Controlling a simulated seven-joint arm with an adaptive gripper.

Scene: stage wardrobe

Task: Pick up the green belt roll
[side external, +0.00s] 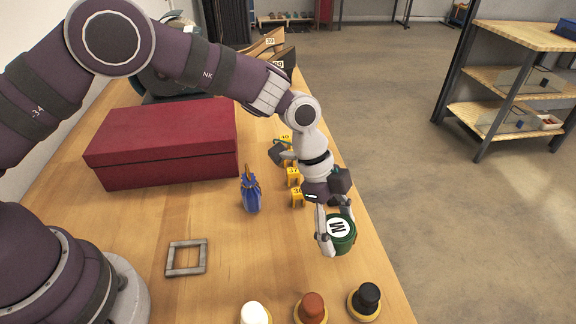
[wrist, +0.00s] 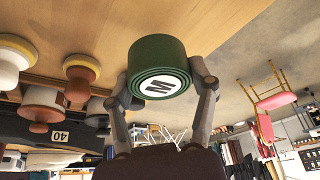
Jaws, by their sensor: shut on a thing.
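The green belt roll (side external: 344,243) is a short green cylinder with a white label marked "M" on its face. My gripper (side external: 338,230) is shut on it near the right edge of the table, one finger on each side. In the wrist view the roll (wrist: 158,50) sits between the two fingertips (wrist: 164,88), its coiled, labelled face toward the camera. I cannot tell for sure whether the roll touches the table or hangs just above it.
White (side external: 254,313), brown (side external: 312,307) and black (side external: 367,299) knob-like pieces stand at the near edge of the wooden table (side external: 225,225). A grey square frame (side external: 187,258), blue pouch (side external: 250,192), red box (side external: 165,145) and yellow number tags (side external: 297,198) lie left and behind. Open floor lies right.

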